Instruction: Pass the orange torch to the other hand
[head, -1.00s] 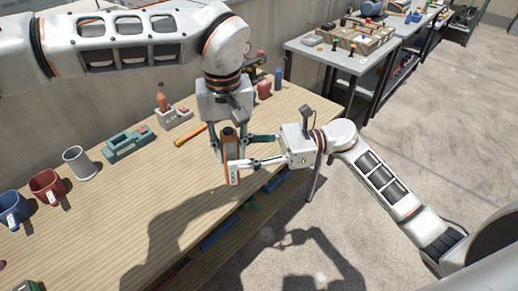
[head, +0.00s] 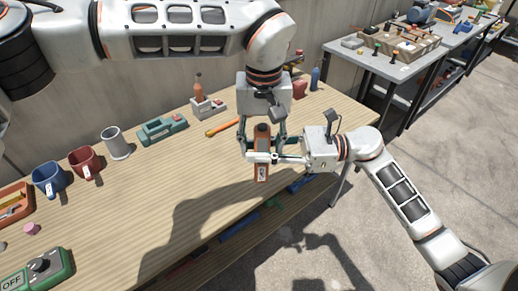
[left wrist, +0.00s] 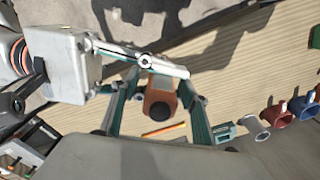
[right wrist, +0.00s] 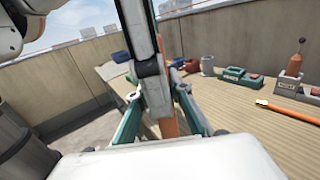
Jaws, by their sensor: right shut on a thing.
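The orange torch (head: 262,174) is held upright above the bench, with its dark end up. My right gripper (head: 259,158) comes from the right and is shut on the torch's middle. My left gripper (head: 263,141) reaches down from above, its fingers on either side of the torch's upper part. In the right wrist view the fingers (right wrist: 155,85) hide most of the torch; a strip of orange (right wrist: 168,127) shows.
The wooden bench (head: 185,190) has clear room in front. Along its back stand a blue mug (head: 48,178), a red mug (head: 85,162), a grey cup (head: 116,144), a green tool (head: 162,130) and an orange stick (head: 222,127). A grey table (head: 365,65) stands behind right.

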